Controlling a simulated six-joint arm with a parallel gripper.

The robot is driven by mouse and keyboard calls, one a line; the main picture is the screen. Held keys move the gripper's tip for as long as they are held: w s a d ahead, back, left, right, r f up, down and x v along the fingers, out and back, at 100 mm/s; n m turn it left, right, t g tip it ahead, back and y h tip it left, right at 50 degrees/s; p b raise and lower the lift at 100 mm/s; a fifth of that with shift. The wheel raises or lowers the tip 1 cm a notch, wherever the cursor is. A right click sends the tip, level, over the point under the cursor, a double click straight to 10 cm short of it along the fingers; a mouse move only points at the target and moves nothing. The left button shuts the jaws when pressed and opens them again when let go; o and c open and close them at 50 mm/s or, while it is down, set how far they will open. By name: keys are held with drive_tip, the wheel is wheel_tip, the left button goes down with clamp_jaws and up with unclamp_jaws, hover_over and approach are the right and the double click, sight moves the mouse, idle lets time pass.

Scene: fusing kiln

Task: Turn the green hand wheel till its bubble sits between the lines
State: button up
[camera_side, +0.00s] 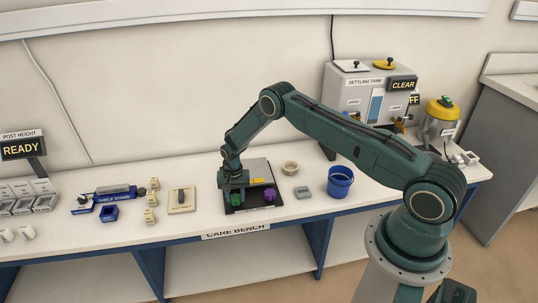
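The green hand wheel (236,199) sits at the front left of a dark-based levelling plate (258,170) on the bench. A purple hand wheel (269,195) is at its front right. My gripper (235,188) points down right over the green wheel, at or just above it. I cannot tell whether the fingers touch the wheel or how far apart they are. A small yellow piece (257,181) lies between the wheels and the plate. No bubble or lines can be made out at this size.
A blue bucket (340,182), a grey block (303,192) and a beige bowl (290,168) stand to the right. A beige plate with a dark handle (181,199) is to the left. A settling tank (358,92) stands at the back right.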

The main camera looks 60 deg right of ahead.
sight(235, 197)
drive_tip(key=shift+c, duration=0.8)
drive_tip(key=shift+n, duration=0.3)
drive_tip(key=shift+n, duration=2.5)
drive_tip(key=o, duration=1)
drive_tip(key=shift+r, duration=0.15)
wheel_tip(235, 197, up, 14)
drive_tip(key=shift+f, duration=0.2)
